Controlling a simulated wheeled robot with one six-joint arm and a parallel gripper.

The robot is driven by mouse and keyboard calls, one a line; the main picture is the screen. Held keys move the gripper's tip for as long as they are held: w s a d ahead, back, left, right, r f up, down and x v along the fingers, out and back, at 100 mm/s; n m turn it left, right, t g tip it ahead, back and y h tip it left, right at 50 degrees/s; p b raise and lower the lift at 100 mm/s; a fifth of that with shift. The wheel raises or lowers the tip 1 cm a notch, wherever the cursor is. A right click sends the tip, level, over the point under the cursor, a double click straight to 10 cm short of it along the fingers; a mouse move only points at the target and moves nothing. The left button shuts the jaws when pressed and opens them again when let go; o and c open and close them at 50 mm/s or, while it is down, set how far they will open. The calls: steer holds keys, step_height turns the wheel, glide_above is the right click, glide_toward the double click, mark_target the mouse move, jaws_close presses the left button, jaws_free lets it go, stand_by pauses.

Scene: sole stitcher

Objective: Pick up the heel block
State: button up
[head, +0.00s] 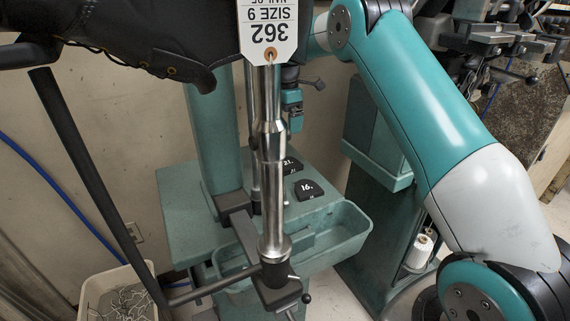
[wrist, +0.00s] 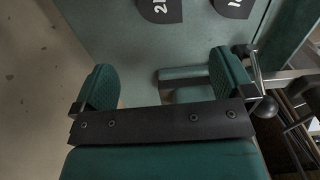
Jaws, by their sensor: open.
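Two dark, flat blocks with white numbers lie on the green machine table (head: 185,215), and they look like heel blocks. One block, marked 21 (head: 291,167), lies farther back. The other block, marked 16 (head: 308,190), lies nearer the tray. In the wrist view, the 21 block (wrist: 160,10) and a second block (wrist: 234,8) show at the top edge, both cut off. My gripper (wrist: 166,82) is open, with its two green ribbed fingers apart and neither block between them. In the head view, my gripper (head: 293,120) is partly hidden behind the steel post and tag, above the table.
A shiny steel post (head: 270,170) with a hanging tag (head: 268,30) stands in front of the table. A green tray (head: 340,240) runs along the table's near side. A black boot (head: 140,40) fills the upper left. A bin (head: 112,285) stands lower left.

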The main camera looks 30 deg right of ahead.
glide_above(288, 162)
step_height(288, 162, down, 9)
steer(key=shift+r, duration=0.2)
steer(key=shift+f+p, duration=0.5)
steer(key=shift+f, duration=2.5)
steer(key=c, duration=0.9)
